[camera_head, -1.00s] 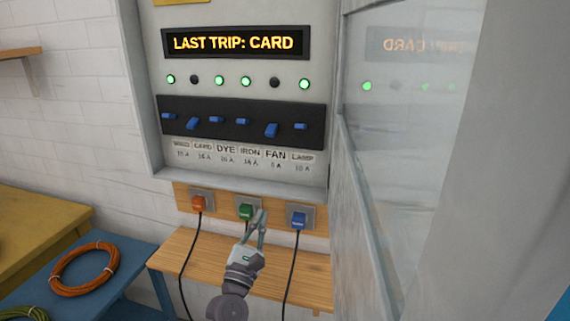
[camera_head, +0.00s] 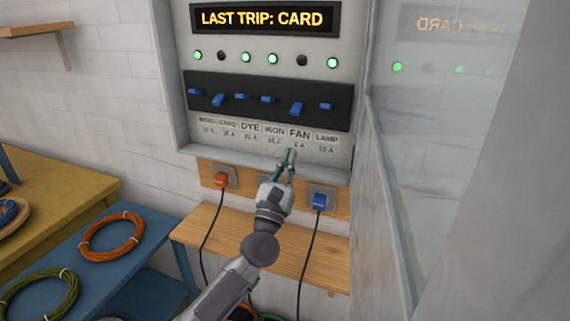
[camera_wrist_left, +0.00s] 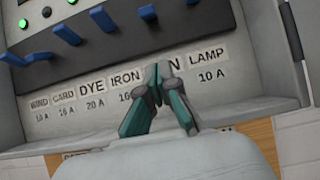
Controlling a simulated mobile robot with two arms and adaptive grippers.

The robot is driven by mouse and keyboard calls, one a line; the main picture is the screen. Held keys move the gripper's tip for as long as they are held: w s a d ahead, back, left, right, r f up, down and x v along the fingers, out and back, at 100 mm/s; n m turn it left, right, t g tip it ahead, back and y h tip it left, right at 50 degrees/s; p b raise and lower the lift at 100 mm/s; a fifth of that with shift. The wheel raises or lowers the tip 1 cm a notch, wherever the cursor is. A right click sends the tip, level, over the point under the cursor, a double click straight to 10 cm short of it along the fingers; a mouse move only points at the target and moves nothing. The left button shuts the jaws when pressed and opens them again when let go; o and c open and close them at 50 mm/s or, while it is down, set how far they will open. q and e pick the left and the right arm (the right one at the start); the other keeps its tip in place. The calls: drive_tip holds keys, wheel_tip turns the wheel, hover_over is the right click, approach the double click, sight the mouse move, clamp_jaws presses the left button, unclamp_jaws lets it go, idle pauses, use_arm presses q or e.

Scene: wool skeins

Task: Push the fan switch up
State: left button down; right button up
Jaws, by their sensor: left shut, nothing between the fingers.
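The fan switch (camera_head: 297,109) is a blue lever on the black strip of the breaker panel, above the label FAN. It tilts down, and the lamp above it is dark. My left gripper (camera_head: 290,156) is shut and empty, with its fingertips pointing up just below the FAN label, apart from the switch. In the left wrist view the closed fingertips (camera_wrist_left: 158,76) cover most of the FAN label. My right gripper is not in view.
The card switch (camera_head: 218,100) also tilts down under a dark lamp; the other switches sit higher under green lamps. An open cabinet door (camera_head: 395,190) stands to the right. Orange (camera_head: 222,180) and blue (camera_head: 319,201) plugs sit below the panel, above a wooden shelf (camera_head: 215,228).

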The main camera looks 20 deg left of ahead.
sight(297, 109)
use_arm(q)
drive_tip(key=x, duration=0.4)
drive_tip(key=shift+r+p, duration=0.2)
drive_tip(key=shift+p, duration=0.15)
wheel_tip(297, 109, up, 3)
drive_tip(key=p, duration=0.2)
drive_tip(key=shift+p, duration=0.4)
drive_tip(key=shift+s+r+p, duration=0.3)
drive_tip(key=shift+r, duration=0.1)
